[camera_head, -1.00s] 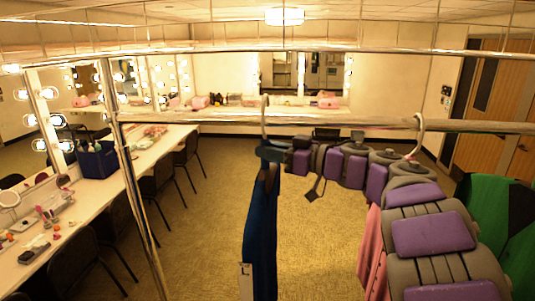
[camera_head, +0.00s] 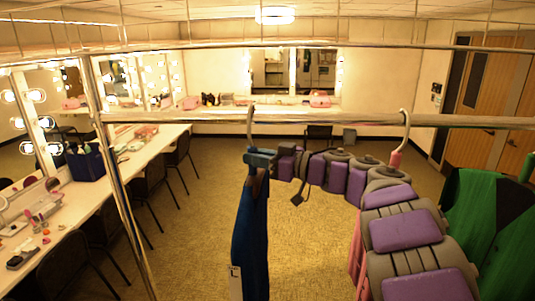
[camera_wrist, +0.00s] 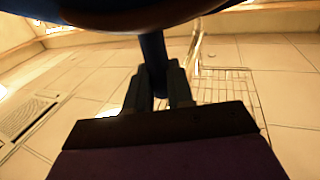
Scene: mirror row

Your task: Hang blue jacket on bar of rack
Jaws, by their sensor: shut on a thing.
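The blue jacket (camera_head: 250,235) hangs below my gripper (camera_head: 262,158), seen edge-on in the head view. My gripper is shut on the hanger's blue neck, which shows between the fingers (camera_wrist: 157,78) in the wrist view. The hanger's pale hook (camera_head: 250,120) rises in front of or over the rack's bar (camera_head: 330,121); I cannot tell whether it rests on it. A pink garment (camera_head: 357,250), mostly behind my arm, hangs from another hook (camera_head: 405,125) on the bar. A green and black garment (camera_head: 490,215) is farther right.
The rack's left post (camera_head: 118,190) and upper rail (camera_head: 300,48) frame the view. A long counter (camera_head: 60,215) with mirrors, chairs (camera_head: 178,160) and a dark blue box (camera_head: 86,163) lines the left. The bar left of the jacket's hook is clear.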

